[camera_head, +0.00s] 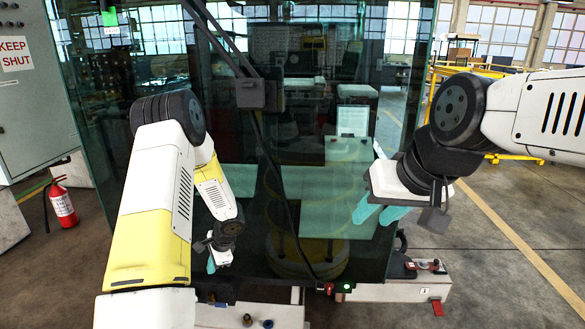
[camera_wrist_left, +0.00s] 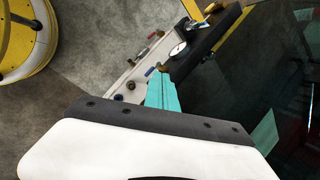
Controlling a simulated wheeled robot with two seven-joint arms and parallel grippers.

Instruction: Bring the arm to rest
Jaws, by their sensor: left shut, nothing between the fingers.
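My left arm comes in from the left and hangs down in front of the dark glass panel (camera_head: 335,110). Its gripper (camera_head: 211,265) is low in the head view, small and partly hidden by its wrist. In the left wrist view its teal fingers (camera_wrist_left: 160,92) lie together, shut with nothing between them. My right arm comes in from the right. Its gripper (camera_head: 376,216) points down with two teal fingers apart and nothing seen between them, in front of the right part of the glass.
A grey cabinet marked KEEP SHUT (camera_head: 15,90) stands at the left, with a red fire extinguisher (camera_head: 63,205) below it. A low pale ledge with fittings (camera_head: 385,290) runs under the glass; its gauge (camera_wrist_left: 177,49) shows in the wrist view. Open floor (camera_head: 500,250) lies at the right.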

